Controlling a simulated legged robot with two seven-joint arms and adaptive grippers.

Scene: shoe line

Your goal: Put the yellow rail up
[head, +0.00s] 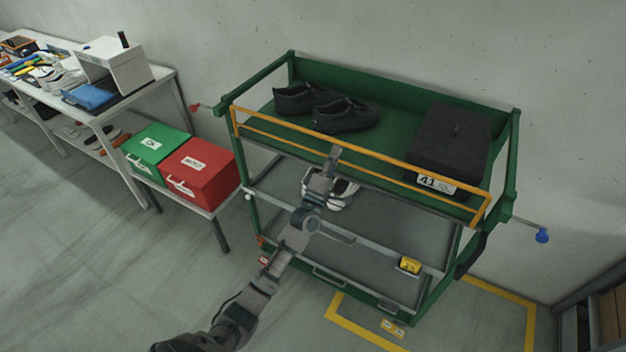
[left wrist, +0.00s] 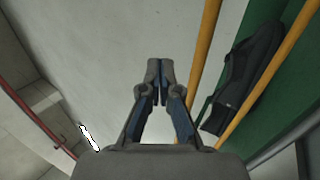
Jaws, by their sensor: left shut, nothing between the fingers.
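The yellow rail (head: 400,160) runs along the front of the green cart's (head: 512,150) top shelf. Its two long bars are joined by short end pieces, and it looks raised, with its top bar above the shelf's front edge. My left gripper (head: 335,152) is shut and empty, at the rail near its middle. In the left wrist view, the closed fingertips (left wrist: 160,68) point up beside the nearer yellow bar (left wrist: 206,55) of the rail. I cannot tell whether they touch it. My right gripper is not in view.
Black shoes (head: 345,116) and a black box (head: 450,140) stand on the top shelf. Green (head: 156,150) and red (head: 199,174) boxes stand left of the cart. A blue knob (head: 542,235) sticks out right.

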